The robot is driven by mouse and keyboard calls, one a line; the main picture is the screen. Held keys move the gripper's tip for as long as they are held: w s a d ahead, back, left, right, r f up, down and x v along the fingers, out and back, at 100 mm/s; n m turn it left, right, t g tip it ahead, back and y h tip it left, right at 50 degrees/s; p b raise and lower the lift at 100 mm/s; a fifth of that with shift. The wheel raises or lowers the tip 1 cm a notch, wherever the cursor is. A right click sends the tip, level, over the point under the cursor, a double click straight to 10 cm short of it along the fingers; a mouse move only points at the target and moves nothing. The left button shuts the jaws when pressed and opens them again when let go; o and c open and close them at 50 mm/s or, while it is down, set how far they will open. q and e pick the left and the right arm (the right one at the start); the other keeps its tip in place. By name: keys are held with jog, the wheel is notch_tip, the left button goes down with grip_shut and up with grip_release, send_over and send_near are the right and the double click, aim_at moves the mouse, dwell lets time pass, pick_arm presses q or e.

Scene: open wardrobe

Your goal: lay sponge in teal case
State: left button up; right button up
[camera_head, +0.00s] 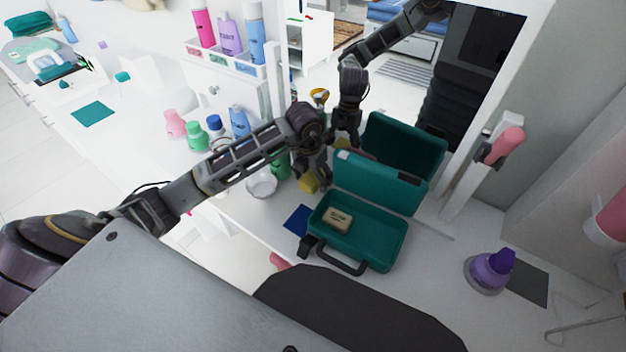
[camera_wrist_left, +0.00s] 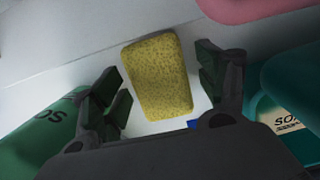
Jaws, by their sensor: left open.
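The yellow sponge (camera_head: 309,182) is just left of the open teal case (camera_head: 398,243). My left gripper (camera_head: 312,170) is over the sponge with its fingers apart. In the left wrist view the sponge (camera_wrist_left: 157,76) shows between the open fingertips (camera_wrist_left: 165,88), with a gap on each side. The case's lid stands raised at the back. A beige soap bar (camera_head: 338,217) lies inside the case at its left; the rest of its floor looks bare. The soap also shows at the right of the wrist view (camera_wrist_left: 285,121). My right gripper is not in view.
A green bottle (camera_wrist_left: 42,130) is close left of my left gripper. A white bowl (camera_head: 262,185) stands left of it in the head view. A mirror behind reflects my arm and the case. A purple bottle (camera_head: 491,268) stands to the right.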

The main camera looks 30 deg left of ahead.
pick_arm(q)
jog(key=shift+f, duration=0.2)
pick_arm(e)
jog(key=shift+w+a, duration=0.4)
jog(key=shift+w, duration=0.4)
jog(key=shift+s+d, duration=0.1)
